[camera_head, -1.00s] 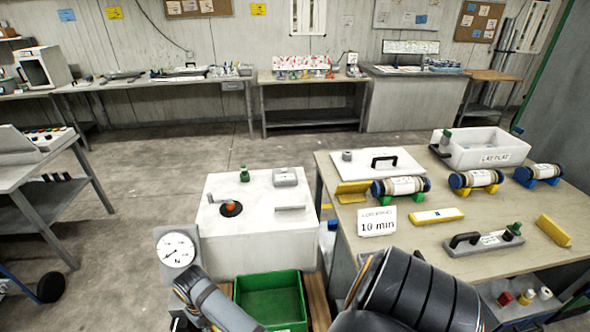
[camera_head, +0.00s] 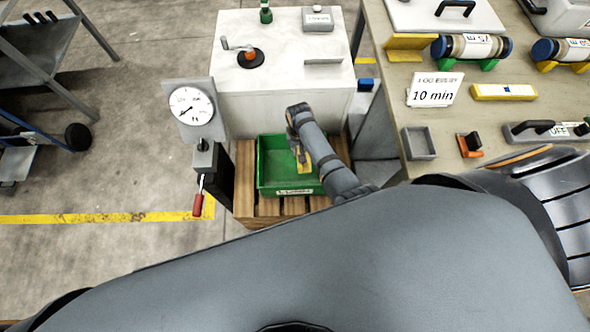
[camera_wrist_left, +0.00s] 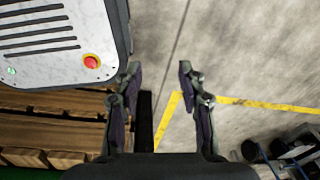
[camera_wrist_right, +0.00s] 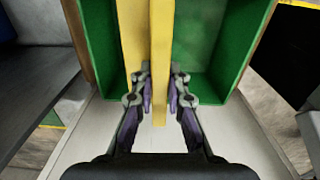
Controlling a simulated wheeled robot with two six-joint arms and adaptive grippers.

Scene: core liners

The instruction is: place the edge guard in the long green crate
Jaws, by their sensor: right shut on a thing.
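The green crate (camera_head: 275,170) stands on a wooden pallet in front of the white cabinet. My right gripper (camera_head: 299,152) reaches into the space over it, pointing down. It is shut on a yellow edge guard (camera_head: 304,164), an angled strip. In the right wrist view the edge guard (camera_wrist_right: 160,50) runs away from between the fingertips (camera_wrist_right: 158,88), with the crate's green walls (camera_wrist_right: 235,50) around it. I cannot tell whether it touches the crate floor. My left gripper (camera_wrist_left: 158,80) is open and empty above the floor, beside a pallet; it is hidden in the head view.
A dial gauge post (camera_head: 192,108) with a red-handled lever stands left of the crate. The workbench (camera_head: 440,135) at right carries core tubes, a 10 min sign (camera_head: 435,92), another yellow edge guard (camera_head: 408,42) and a small grey tray (camera_head: 419,143).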

